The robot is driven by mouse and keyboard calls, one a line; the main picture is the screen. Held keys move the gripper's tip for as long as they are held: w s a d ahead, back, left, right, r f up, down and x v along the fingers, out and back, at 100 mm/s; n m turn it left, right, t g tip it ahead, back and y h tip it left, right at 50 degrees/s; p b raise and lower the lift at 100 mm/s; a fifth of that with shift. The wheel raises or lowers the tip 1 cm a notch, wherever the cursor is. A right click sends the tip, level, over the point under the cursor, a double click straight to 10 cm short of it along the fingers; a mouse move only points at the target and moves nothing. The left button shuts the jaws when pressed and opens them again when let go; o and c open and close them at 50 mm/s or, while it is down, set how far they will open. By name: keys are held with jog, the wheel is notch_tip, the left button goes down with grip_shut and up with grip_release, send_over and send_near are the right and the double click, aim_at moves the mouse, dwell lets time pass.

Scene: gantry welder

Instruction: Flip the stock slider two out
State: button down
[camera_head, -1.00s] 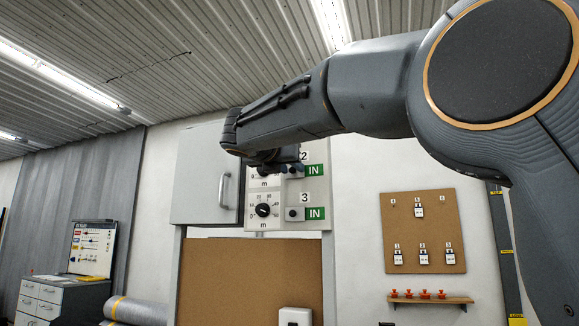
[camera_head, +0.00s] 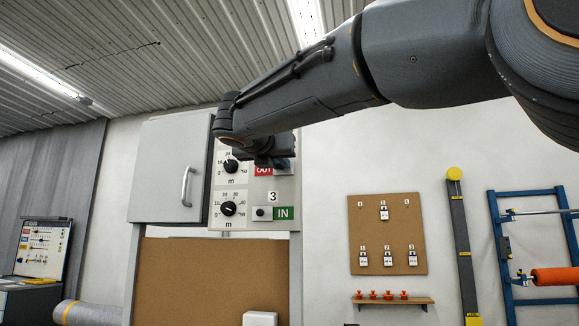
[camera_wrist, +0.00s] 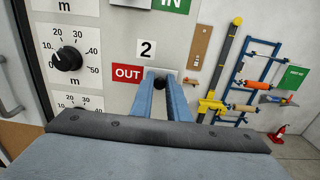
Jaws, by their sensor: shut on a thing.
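The stock slider two, below its "2" label (camera_wrist: 146,48), shows a red OUT plate (camera_wrist: 128,73) left of its knob. Its dark knob (camera_wrist: 160,75) sits between the fingertips of my gripper (camera_wrist: 163,78) in the wrist view. My gripper is shut on this knob, at the right end of the slider. In the head view the red OUT plate (camera_head: 263,170) shows beside my gripper (camera_head: 281,164), which hides the knob and the "2" label.
Slider three (camera_head: 262,213) below shows a green IN plate (camera_head: 284,213). Dials (camera_head: 228,208) stand left of the sliders. A grey cabinet door (camera_head: 172,167) with a handle is further left. A corkboard (camera_head: 387,233) and a pegged shelf (camera_head: 395,300) are on the wall at right.

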jog(key=shift+d, duration=0.1)
jog(key=c, duration=1.8)
grip_release()
jog(key=shift+d, duration=0.15)
jog(key=s+a+b, duration=0.1)
jog(key=s+b, duration=0.1)
jog(key=s, duration=0.5)
jog(key=shift+s+a, duration=0.35)
jog(key=shift+f, duration=0.1)
